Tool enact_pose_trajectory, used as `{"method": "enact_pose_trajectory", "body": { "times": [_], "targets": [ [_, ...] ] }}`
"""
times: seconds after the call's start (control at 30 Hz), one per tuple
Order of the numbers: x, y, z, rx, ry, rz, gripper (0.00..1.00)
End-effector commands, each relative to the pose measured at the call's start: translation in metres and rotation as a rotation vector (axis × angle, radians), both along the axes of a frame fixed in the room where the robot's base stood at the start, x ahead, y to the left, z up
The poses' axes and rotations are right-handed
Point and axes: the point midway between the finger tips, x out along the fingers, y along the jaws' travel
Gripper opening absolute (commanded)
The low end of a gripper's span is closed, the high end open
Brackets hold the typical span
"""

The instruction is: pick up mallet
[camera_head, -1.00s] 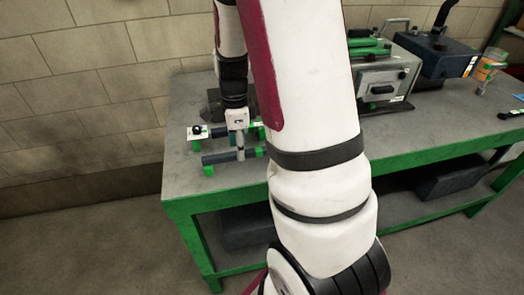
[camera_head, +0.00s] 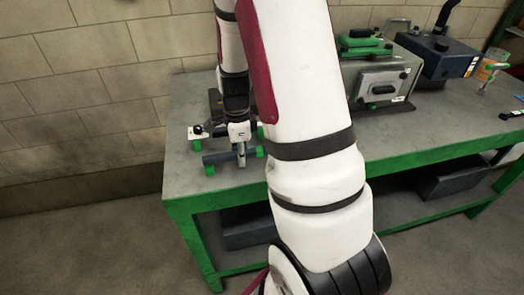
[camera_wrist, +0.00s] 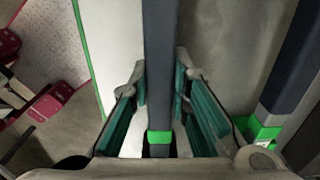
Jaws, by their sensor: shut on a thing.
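My gripper (camera_head: 241,163) is low over the left end of the bench, at a rack of dark bars with green ends (camera_head: 216,158). In the wrist view, my gripper (camera_wrist: 169,105) has its two teal-padded fingers on either side of a dark blue-grey bar (camera_wrist: 159,65) with a green band near its lower end. It is shut on this bar, which looks like the mallet's handle. The mallet's head cannot be made out. In the head view my arm and gripper hide much of this spot.
A second dark bar with a green end (camera_wrist: 262,130) runs close by on the right in the wrist view. The green-edged bench (camera_head: 200,185) has bare room in front of the rack. A grey metal box (camera_head: 385,75) and a dark blue unit (camera_head: 440,58) stand farther right.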

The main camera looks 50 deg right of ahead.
Motion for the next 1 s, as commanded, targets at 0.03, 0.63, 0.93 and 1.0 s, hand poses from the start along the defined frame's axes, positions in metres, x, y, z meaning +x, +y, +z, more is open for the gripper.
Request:
{"method": "enact_pose_trajectory", "body": {
  "times": [0.03,0.63,0.93,1.0],
  "targets": [
    [0.000,0.000,0.000,-0.001,-0.001,0.000,0.00],
    [-0.010,-0.001,0.038,-0.001,-0.001,-0.003,0.00],
    [-0.083,-0.003,0.044,0.000,-0.002,-0.004,0.00],
    [-0.100,-0.004,0.046,-0.001,-0.003,-0.005,0.00]
  ]
}}
